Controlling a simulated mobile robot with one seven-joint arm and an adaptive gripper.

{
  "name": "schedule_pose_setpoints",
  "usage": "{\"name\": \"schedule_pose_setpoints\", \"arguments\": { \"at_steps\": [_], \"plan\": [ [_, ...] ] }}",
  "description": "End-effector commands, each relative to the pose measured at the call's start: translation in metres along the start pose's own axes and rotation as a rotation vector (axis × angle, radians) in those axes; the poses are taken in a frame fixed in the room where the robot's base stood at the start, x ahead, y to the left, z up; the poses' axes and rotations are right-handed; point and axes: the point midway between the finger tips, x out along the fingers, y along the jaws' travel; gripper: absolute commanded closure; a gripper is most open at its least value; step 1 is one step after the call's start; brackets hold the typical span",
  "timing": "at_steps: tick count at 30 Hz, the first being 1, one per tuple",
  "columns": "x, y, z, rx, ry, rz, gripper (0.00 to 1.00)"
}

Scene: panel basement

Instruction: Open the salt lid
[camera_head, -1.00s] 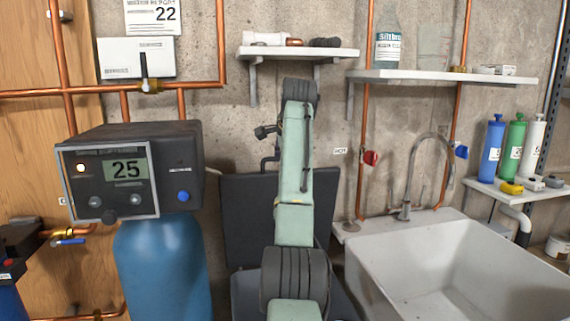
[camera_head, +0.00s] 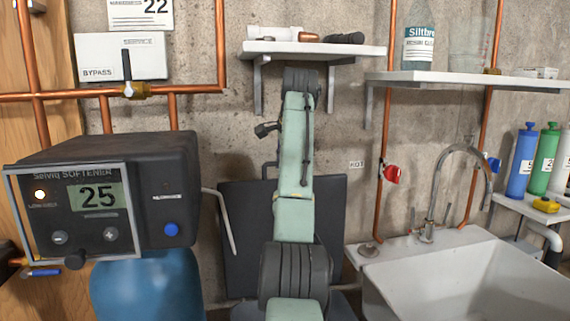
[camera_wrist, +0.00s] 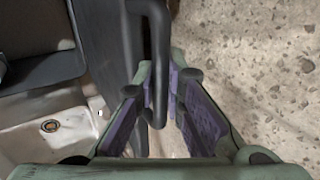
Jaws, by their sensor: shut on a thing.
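The salt lid (camera_head: 236,225) is a dark grey panel that stands raised and nearly upright in front of the concrete wall. My arm crosses it and hides its middle. A black bar handle (camera_wrist: 154,35) at the lid's edge shows in the wrist view, beside the dark lid panel (camera_wrist: 103,35). My gripper (camera_wrist: 165,88) is shut on this handle, with its purple-lined finger pads on either side of the bar. In the head view my gripper is hidden behind my arm. The tank below the lid is mostly hidden too.
A softener unit (camera_head: 110,195) on a blue tank (camera_head: 150,290) stands close on the left. A white sink (camera_head: 450,280) with a curved tap (camera_head: 437,190) is on the right. Wall shelves (camera_head: 310,49) and copper pipes (camera_head: 385,130) are close above and behind.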

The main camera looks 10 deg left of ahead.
Motion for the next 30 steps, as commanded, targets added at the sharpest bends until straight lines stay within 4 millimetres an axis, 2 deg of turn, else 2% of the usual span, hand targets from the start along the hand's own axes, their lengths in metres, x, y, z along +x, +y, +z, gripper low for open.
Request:
{"name": "schedule_pose_setpoints", "arguments": {
  "at_steps": [8, 9, 18, 30],
  "plan": [
    [0.0028, 0.0019, -0.0002, -0.002, 0.0, 0.008, 1.0],
    [0.0028, 0.0019, -0.0003, -0.001, 0.0, 0.008, 0.89],
    [0.0013, 0.0009, -0.0002, -0.001, 0.0, 0.004, 0.69],
    [0.0012, -0.0003, -0.0001, 0.0, 0.0, -0.003, 0.69]
  ]
}}
